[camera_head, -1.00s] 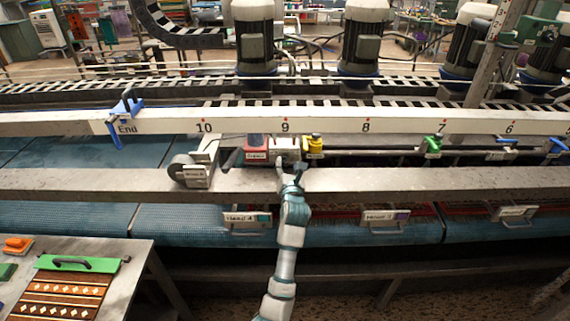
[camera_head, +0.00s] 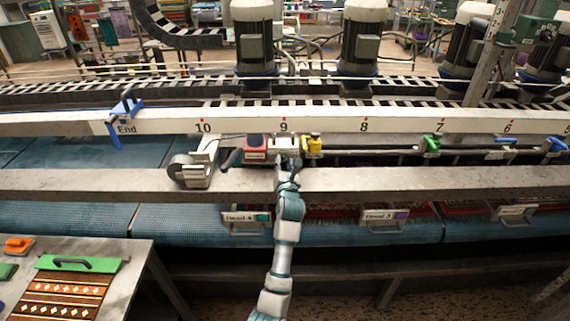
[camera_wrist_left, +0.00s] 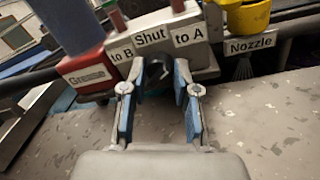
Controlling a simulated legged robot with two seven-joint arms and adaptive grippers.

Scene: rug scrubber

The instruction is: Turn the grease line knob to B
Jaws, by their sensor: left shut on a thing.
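The grease line valve is a grey block (camera_head: 284,145) on the rail below the number 9. In the left wrist view its face (camera_wrist_left: 200,55) carries the labels "to B" on the left, "Shut" in the middle and "to A" on the right. The dark knob (camera_wrist_left: 157,72) sits below "Shut", mostly hidden between the fingers, so its exact angle is unclear. My left gripper (camera_head: 288,165) is shut on the knob, with its blue-padded fingers (camera_wrist_left: 157,78) on either side. My right gripper is not in view.
A red box labelled "Grease" (camera_wrist_left: 85,75) stands just left of the valve. A yellow nozzle fitting (camera_head: 313,144) is close on the right. The pale beam (camera_head: 400,181) runs below the gripper. A tape-like roll (camera_head: 190,172) sits on it further left.

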